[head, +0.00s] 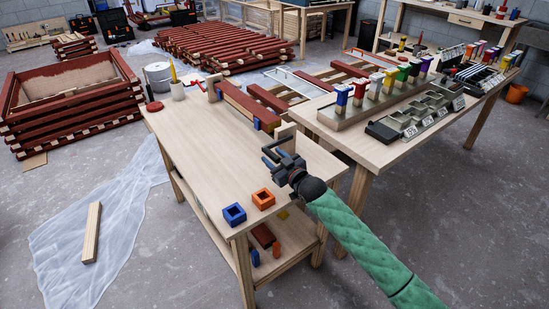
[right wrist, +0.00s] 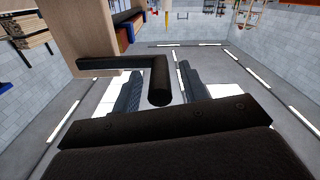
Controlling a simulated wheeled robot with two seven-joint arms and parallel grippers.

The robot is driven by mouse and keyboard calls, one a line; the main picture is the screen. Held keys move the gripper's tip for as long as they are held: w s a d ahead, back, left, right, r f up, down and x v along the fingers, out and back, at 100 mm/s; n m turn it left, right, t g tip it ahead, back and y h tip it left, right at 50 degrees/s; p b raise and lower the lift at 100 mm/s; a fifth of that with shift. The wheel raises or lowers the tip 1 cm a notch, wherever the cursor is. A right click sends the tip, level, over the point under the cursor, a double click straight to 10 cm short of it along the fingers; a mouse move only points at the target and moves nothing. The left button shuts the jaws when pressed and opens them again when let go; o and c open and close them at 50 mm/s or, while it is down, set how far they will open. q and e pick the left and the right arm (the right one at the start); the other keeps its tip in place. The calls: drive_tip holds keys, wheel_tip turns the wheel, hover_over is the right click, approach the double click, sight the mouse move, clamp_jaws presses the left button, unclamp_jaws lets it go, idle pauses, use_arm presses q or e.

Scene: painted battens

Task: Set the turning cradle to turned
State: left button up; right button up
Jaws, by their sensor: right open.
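The turning cradle stands on the wooden workbench, with a pale end post (head: 285,135) at its near end and a dark red batten (head: 247,107) lying along it. In the right wrist view the end post (right wrist: 78,28) fills the upper left. A black L-shaped crank handle (right wrist: 160,82) reaches from it, its grip pointing toward the camera. My right gripper (head: 270,156) is at the near end of the cradle. In the wrist view its open fingers (right wrist: 160,92) stand either side of the grip, with gaps showing. Contact cannot be told. My left gripper is out of view.
A blue square block (head: 234,214) and an orange one (head: 263,199) sit at the bench's near edge. A white pot (head: 177,91) with a brush stands at the far left corner. A second table (head: 372,150) with paint pots and trays is to the right. The bench's left half is clear.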

clamp_jaws()
drive_tip(key=shift+r, duration=0.15)
